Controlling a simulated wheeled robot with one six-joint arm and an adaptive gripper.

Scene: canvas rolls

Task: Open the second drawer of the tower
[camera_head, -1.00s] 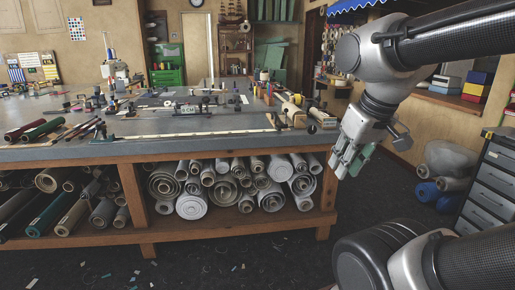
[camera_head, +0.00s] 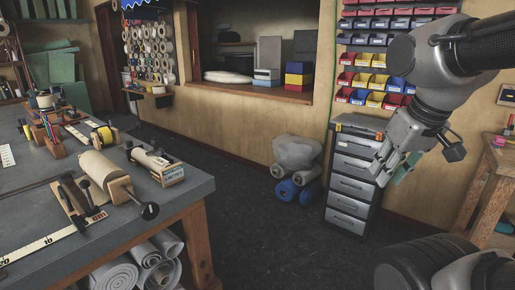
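The drawer tower (camera_head: 327,211) stands on the floor against the wall, right of the centre. It is a dark cabinet with several grey drawer fronts stacked one above another, and all of them look shut. The second drawer from the top (camera_head: 350,164) shows as a grey front with a handle. My gripper (camera_head: 389,177) hangs in front of the tower's right side in the picture and hides part of its upper right edge. It looks empty and apart from the tower. Whether its fingers are open is unclear.
A grey workbench (camera_head: 185,200) with rolls and tools fills the left. Blue rolls and a grey bundle (camera_head: 297,152) lie left of the tower. Coloured bins (camera_head: 375,80) hang above it. A wooden table (camera_head: 495,170) stands right. Dark floor (camera_head: 270,235) lies clear between bench and tower.

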